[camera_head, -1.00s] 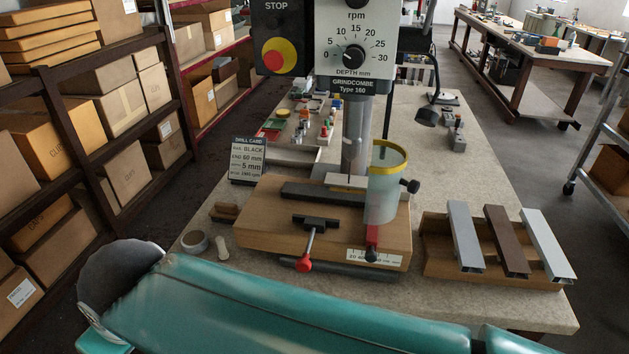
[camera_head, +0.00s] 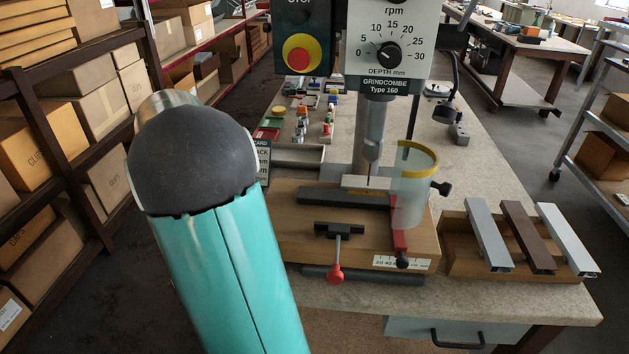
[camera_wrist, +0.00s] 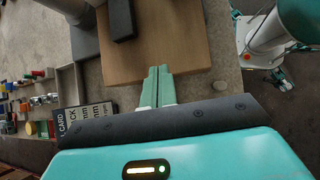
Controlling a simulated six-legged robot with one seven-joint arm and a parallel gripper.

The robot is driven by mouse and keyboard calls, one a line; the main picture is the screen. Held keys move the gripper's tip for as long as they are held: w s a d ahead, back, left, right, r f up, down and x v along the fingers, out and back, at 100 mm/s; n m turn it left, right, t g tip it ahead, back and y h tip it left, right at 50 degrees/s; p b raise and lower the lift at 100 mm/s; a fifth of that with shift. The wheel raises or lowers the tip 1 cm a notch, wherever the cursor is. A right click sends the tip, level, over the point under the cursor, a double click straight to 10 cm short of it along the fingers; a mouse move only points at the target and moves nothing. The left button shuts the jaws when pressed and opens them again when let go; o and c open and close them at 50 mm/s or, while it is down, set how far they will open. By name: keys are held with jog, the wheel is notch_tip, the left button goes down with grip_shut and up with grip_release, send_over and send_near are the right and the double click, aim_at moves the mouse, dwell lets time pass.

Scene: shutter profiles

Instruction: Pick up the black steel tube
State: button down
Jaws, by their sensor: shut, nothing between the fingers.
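A dark, slim tube (camera_head: 362,275) lies on the bench along the front edge of the wooden drilling fixture (camera_head: 300,232) in the head view; it looks like the black steel tube. Its left end is close to my teal arm. I cannot make it out in the wrist view. My gripper (camera_wrist: 158,72) is shut and empty in the wrist view, its pale green fingers together by the edge of the fixture's wooden base (camera_wrist: 180,50). The gripper is hidden in the head view. A dark bar (camera_head: 343,195) lies on top of the fixture.
A drill press (camera_head: 375,130) stands over the fixture, with a clear guard (camera_head: 411,190) and red-tipped clamp lever (camera_head: 335,272). At right, a wooden rack (camera_head: 455,262) holds grey, brown and silver profiles. A drill card (camera_wrist: 85,123) stands near the gripper. Shelves of boxes line the left.

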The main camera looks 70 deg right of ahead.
jog(key=s+d+f+g, duration=0.1)
jog(key=s+d, duration=0.1)
jog(key=d, duration=0.1)
jog(key=s+d+f+g+y, duration=0.1)
jog(key=s+d, duration=0.1)
jog(key=d, duration=0.2)
jog(key=s+d+f+g, duration=0.1)
jog(key=s+d+f, duration=0.1)
jog(key=d, duration=0.1)
jog(key=shift+s+d+g, duration=0.25)
jog(key=shift+s+g, duration=0.05)
jog(key=shift+g, duration=0.1)
send_near(346, 196)
jog(key=s, duration=0.1)
jog(key=s+d+f, duration=0.1)
jog(key=s, duration=0.1)
jog(key=s+f, duration=0.1)
jog(key=s, duration=0.1)
jog(key=shift+s+d, duration=0.15)
jog(key=shift+d, duration=0.15)
jog(key=shift+s+f, duration=0.3)
jog(key=shift+f, duration=0.6)
jog(key=shift+w, duration=0.1)
